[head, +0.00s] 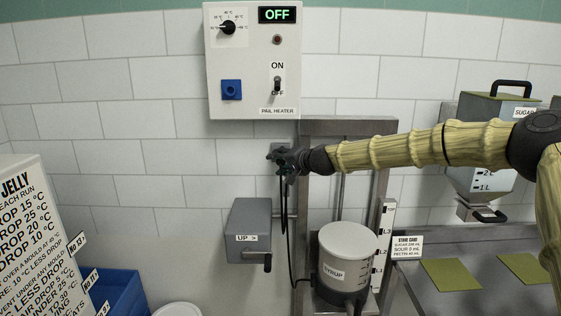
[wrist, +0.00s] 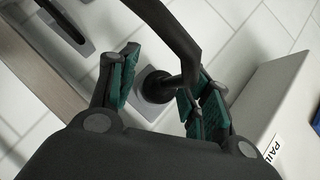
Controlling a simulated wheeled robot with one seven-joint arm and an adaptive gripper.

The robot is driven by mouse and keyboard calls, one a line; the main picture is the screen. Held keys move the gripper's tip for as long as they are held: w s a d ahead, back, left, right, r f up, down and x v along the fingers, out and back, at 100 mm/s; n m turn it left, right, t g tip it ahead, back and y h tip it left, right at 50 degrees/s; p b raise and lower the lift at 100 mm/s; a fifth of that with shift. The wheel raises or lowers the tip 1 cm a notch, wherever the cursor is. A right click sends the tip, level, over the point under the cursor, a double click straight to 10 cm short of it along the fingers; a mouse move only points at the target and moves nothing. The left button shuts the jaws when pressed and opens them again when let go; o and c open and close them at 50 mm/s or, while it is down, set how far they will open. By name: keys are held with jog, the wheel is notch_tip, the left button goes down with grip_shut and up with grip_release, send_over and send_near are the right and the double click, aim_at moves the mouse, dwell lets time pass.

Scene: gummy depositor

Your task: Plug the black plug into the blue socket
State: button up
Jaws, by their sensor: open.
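The blue socket (head: 231,90) is on the front of the white pail heater box (head: 254,58), low on its left side. Nothing is in it. The black plug (wrist: 154,86) shows in the wrist view at a small grey wall plate, with a thick black cable bending away from it. My gripper (head: 279,157) is below the heater box in the head view and largely hides the plug there. In the wrist view my gripper (wrist: 163,92) is open, with its teal finger pads on either side of the plug. I cannot tell whether either pad touches it.
The black cable (head: 290,260) hangs to the white syrup pail (head: 346,255). A grey "UP" box (head: 249,230) with a handle is below my gripper. A metal frame (head: 315,128) stands just right of it. The tiled wall left of the heater box is clear.

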aim_at(280, 165)
grip_shut()
jog(key=shift+s, duration=0.1)
jog(key=shift+s+b, duration=0.7)
jog(key=shift+s, duration=0.9)
jog(key=shift+s, duration=0.1)
jog(key=s+b, duration=0.1)
jog(key=s, duration=0.3)
jog(key=shift+s, duration=0.4)
